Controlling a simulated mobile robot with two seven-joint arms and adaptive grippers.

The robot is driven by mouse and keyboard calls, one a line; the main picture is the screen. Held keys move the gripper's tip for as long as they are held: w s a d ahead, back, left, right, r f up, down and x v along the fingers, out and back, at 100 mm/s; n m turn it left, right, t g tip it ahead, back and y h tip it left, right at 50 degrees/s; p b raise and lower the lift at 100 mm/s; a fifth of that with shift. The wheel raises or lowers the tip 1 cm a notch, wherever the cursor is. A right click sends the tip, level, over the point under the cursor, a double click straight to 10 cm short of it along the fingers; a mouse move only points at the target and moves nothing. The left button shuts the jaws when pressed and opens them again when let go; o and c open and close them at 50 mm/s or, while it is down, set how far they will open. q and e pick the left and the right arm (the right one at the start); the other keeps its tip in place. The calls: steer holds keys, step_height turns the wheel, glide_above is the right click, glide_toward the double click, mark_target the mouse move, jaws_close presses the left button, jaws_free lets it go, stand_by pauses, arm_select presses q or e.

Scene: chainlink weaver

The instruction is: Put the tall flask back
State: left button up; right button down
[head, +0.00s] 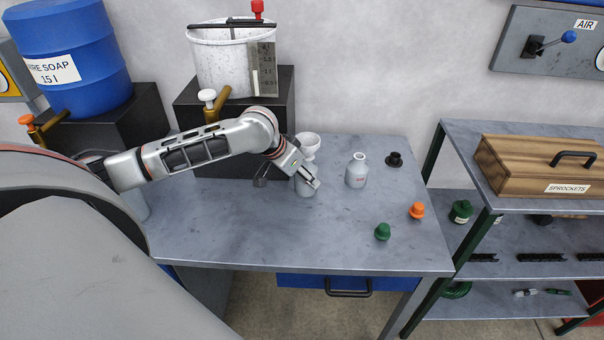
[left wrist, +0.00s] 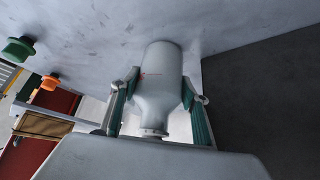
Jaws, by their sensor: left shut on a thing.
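My left gripper (head: 308,178) reaches down over the left-middle of the workbench. It is shut on a grey flask (head: 304,187), partly hidden behind the gripper in the head view. In the left wrist view the flask (left wrist: 158,82) sits between the two green-padded fingers (left wrist: 158,102), its neck toward the palm and a small red mark on its body. I cannot tell whether its base touches the bench. A second grey flask (head: 356,171) with a red mark stands upright to the right. I cannot tell which is taller. My right gripper is not in view.
A white funnel-like piece (head: 308,143) is just behind the gripper. A dark stand (head: 285,110) with a white bucket (head: 222,60) rises behind. A black piece (head: 395,160), orange cap (head: 417,210) and green cap (head: 382,231) lie right. The bench front (head: 270,235) is clear.

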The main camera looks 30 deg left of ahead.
arm_select(q)
steer(key=shift+f, duration=0.1)
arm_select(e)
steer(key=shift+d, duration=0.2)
arm_select(q)
steer(key=o, duration=1.3)
steer(key=shift+c, duration=0.2)
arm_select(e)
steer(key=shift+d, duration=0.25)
arm_select(q)
steer(key=shift+s+a+r, duration=0.15)
steer(key=shift+s+r, duration=0.05)
steer(key=shift+r, duration=0.25)
steer(key=v, duration=1.1)
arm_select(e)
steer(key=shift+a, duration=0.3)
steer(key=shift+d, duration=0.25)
arm_select(q)
steer(key=shift+s, duration=0.15)
